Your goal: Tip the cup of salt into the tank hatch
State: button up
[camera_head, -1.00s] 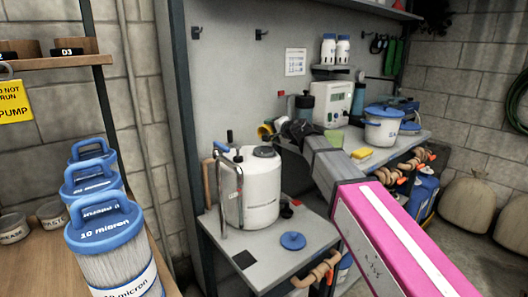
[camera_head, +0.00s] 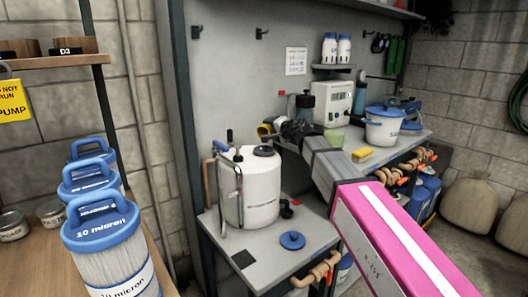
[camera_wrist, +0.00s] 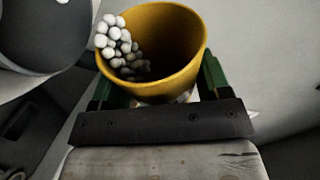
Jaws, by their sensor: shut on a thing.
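My gripper (camera_wrist: 157,88) is shut on a yellow cup (camera_wrist: 178,75), with a green finger on each side of it. White round salt pellets (camera_wrist: 112,38) are bunched against the cup's left wall, up to its lip, and the cup looks tilted that way. A dark round opening (camera_wrist: 40,30), apparently the tank hatch, lies beside the lip, with one white piece over it at the top edge. In the head view the yellow cup (camera_head: 265,131) is just above the black-rimmed hatch (camera_head: 263,151) of the white tank (camera_head: 262,195). My arm partly hides my gripper there.
A metal pipe (camera_head: 238,190) rises at the tank's left. A yellow sponge (camera_head: 363,154) and white pot (camera_head: 382,130) sit on the bench behind my arm.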

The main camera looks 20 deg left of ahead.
jog(key=shift+s+r+n+p, duration=0.1)
jog(key=shift+s+n+p, duration=0.2)
jog(key=shift+n+p, duration=0.15)
dwell(1.2)
